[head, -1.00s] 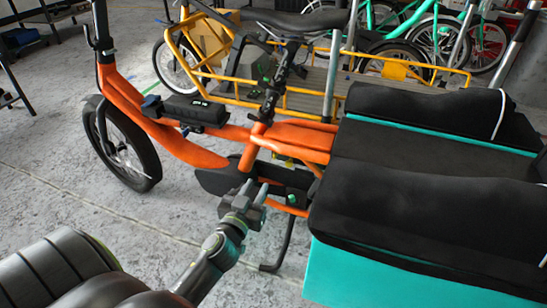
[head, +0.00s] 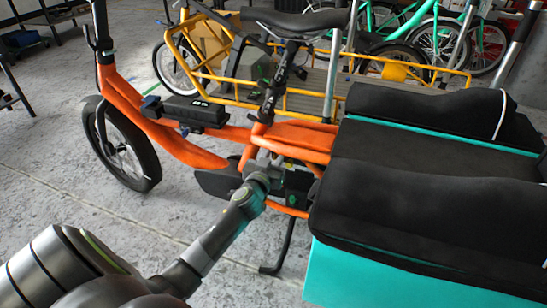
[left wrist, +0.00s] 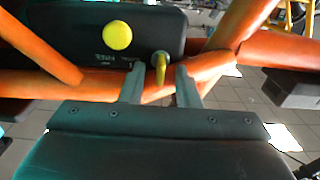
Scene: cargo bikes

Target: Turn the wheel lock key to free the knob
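The orange cargo bike (head: 180,148) stands across the head view. In the left wrist view a black lock box (left wrist: 70,30) sits behind the orange frame tubes. It bears a round yellow knob (left wrist: 117,35) and, to the right and lower, a small yellow key (left wrist: 160,66). My left gripper (head: 278,172) reaches the bike's middle under the seat tube. In the left wrist view its fingers (left wrist: 160,78) are open, one on each side of the key, with a visible gap on both sides. The key and knob cannot be made out in the head view. My right gripper is not in view.
Orange tubes cross close around the fingers in the left wrist view. A teal cargo box (head: 390,275) with black padding (head: 400,200) stands right of my left gripper. A kickstand (head: 283,245) reaches the floor below. Open grey floor (head: 60,200) lies at left.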

